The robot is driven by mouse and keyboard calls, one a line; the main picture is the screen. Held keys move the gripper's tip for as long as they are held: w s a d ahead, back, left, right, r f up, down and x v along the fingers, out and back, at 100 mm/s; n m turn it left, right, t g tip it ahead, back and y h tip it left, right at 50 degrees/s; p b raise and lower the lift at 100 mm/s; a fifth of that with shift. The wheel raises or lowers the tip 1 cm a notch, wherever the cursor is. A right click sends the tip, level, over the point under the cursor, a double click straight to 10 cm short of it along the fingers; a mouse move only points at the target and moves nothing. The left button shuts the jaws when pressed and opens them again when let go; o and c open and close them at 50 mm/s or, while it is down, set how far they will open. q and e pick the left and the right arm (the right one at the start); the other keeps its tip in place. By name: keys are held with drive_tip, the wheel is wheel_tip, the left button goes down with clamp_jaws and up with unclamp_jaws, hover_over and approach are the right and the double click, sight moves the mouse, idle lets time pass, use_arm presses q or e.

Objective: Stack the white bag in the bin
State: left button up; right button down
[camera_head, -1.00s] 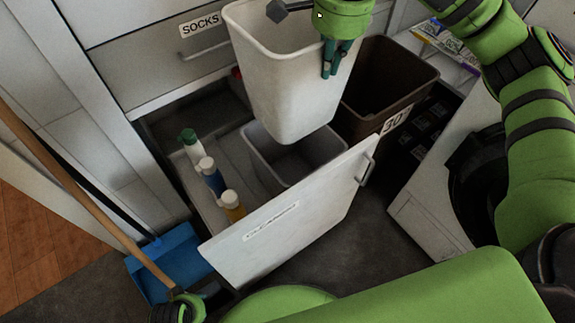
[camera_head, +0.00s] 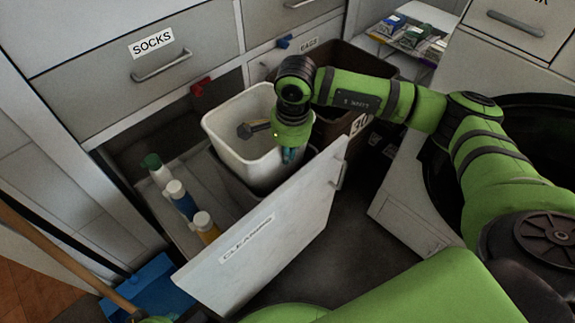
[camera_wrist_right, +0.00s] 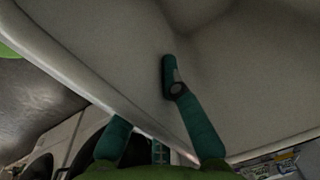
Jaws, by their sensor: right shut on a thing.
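No separate white bag shows; the white thing in my grip is a tall, stiff, open-topped bin-shaped container (camera_head: 222,140). My right gripper (camera_head: 289,155) is shut on its right-hand wall. In the right wrist view, one finger lies inside the container (camera_wrist_right: 240,75) and the other is outside, partly hidden. The container sits low in the open drawer, its lower part inside the grey bin (camera_head: 236,190). I cannot tell whether it touches the bottom. My left arm shows only as a green sliver at the lower left edge; its jaws are hidden.
The drawer front labelled CLEANING (camera_head: 265,235) stands close in front of the container. Several bottles (camera_head: 180,200) stand to its left. A brown bin (camera_head: 345,120) is behind and right. A blue dustpan (camera_head: 150,290) lies at lower left.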

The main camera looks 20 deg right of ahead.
sight(288, 167)
use_arm(q)
wheel_tip(288, 167, up, 2)
drive_tip(key=shift+r+b, duration=0.1)
drive_tip(key=shift+b, duration=0.25)
use_arm(e)
wheel_tip(288, 167, down, 5)
drive_tip(key=shift+r, duration=0.2)
use_arm(q)
drive_tip(key=shift+s+r+b, duration=0.1)
drive_tip(key=shift+r+b, duration=0.2)
drive_tip(key=shift+r, duration=0.1)
use_arm(e)
drive_tip(key=shift+f, duration=0.25)
drive_tip(key=shift+f, duration=0.3)
drive_tip(key=c, duration=1.4)
unclamp_jaws()
use_arm(q)
drive_tip(key=shift+v, duration=1.05)
drive_tip(key=shift+a, duration=0.1)
